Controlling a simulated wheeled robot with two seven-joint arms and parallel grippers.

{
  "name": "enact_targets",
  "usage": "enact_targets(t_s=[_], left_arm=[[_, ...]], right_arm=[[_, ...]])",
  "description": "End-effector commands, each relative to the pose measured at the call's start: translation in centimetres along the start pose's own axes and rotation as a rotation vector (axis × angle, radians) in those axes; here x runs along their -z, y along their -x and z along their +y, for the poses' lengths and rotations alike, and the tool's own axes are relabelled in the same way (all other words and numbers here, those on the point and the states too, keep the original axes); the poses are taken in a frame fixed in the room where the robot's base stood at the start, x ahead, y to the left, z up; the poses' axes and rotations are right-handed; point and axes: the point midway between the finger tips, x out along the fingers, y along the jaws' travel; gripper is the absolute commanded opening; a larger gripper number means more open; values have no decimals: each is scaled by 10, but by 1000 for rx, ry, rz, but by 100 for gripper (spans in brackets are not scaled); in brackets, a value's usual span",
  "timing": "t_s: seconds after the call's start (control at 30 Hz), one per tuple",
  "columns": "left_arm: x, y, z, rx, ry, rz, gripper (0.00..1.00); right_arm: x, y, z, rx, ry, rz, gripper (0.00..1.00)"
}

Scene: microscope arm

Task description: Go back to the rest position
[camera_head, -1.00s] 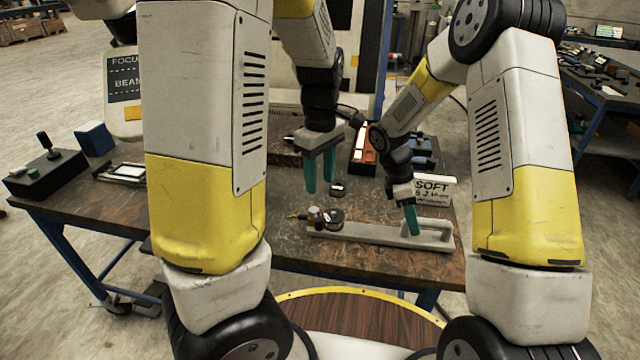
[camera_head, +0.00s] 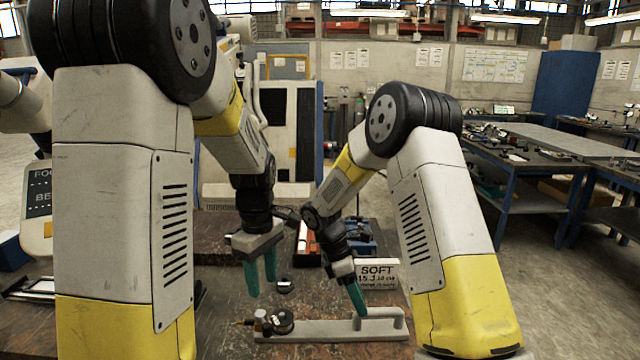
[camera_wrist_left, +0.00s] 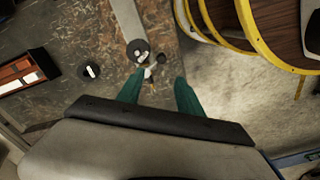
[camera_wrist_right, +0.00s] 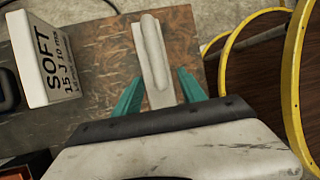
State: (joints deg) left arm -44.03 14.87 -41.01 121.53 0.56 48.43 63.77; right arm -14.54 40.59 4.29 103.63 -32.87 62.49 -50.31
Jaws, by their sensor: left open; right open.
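My left gripper (camera_head: 260,277) has two green fingers, spread apart and empty, above the worktable (camera_head: 220,328). In the left wrist view its fingers (camera_wrist_left: 158,92) point toward a small dark round part with a brass tip (camera_wrist_left: 138,52), with nothing between them. My right gripper (camera_head: 358,300) is over the right part of the long grey microscope arm (camera_head: 340,328), near its raised handle. In the right wrist view its open fingers (camera_wrist_right: 157,92) stand either side of the grey handle (camera_wrist_right: 152,50); whether they touch it cannot be told.
A white block reading SOFT (camera_head: 377,274) stands behind the grey arm. A small dark knob (camera_head: 284,286) lies near my left gripper. A red tray (camera_head: 308,245) and a blue item (camera_head: 360,240) are further back. Other workbenches (camera_head: 510,170) stand at the right.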

Motion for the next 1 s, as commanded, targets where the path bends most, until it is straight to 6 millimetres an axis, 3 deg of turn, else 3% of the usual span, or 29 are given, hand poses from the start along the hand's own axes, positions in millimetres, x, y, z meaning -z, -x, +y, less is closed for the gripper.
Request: enact_targets(t_s=[0.23, 0.57, 0.77, 1.0], left_arm=[[0, 0, 0, 0, 0, 0, 43], [-1, 4, -3, -16, -22, -14, 43], [-11, 30, -19, -124, -183, -70, 43], [-25, 76, -50, -309, -468, -47, 43]], right_arm=[[0, 54, 1, -4, 0, 1, 48], [-7, 89, -5, -13, -35, 19, 48], [-46, 126, -40, -78, -278, 145, 48], [-92, 164, -109, -149, -684, 380, 48]])
